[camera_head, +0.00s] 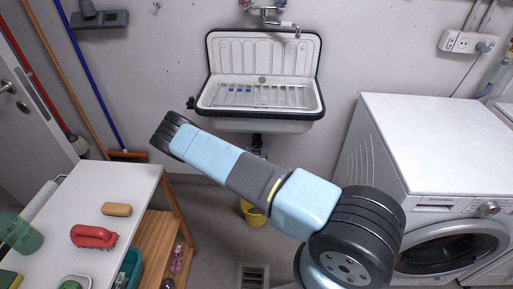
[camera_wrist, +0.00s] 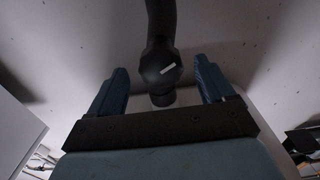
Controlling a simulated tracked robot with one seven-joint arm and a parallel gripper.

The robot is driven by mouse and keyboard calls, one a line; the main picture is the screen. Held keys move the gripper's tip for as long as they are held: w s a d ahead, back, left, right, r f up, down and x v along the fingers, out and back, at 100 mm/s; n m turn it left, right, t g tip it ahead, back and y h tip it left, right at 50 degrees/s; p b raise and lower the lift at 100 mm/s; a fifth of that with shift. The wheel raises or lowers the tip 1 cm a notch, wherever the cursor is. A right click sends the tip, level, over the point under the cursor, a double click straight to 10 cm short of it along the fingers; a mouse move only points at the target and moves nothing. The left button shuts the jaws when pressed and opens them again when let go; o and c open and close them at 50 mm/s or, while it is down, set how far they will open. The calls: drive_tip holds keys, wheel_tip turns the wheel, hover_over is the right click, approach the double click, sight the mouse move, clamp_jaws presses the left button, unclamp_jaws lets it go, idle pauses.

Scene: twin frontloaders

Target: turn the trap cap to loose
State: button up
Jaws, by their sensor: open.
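The trap cap (camera_wrist: 160,68) is a dark round part with a short white mark, on a thick black pipe (camera_wrist: 160,20) in the wrist view. The white mark lies slightly tilted, its right end higher. A smaller dark stub sits just below the cap. My gripper (camera_wrist: 163,76) is open, with one blue finger left of the cap and one right of it. Gaps show between both fingers and the cap. In the head view, a small dark and blue patch shows under the sink (camera_head: 263,122); I cannot tell trap from gripper there.
A white washing machine (camera_head: 430,140) stands right of the sink. A white-topped table (camera_head: 140,185) with a red brush (camera_head: 94,236) and a tan brush (camera_head: 117,210) stands left. A yellow bucket (camera_head: 254,214) is on the floor below the sink, partly behind my arm.

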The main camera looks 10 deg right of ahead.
drive_tip(key=shift+x, duration=1.25)
drive_tip(key=c, duration=1.1)
drive_tip(key=shift+o, duration=0.2)
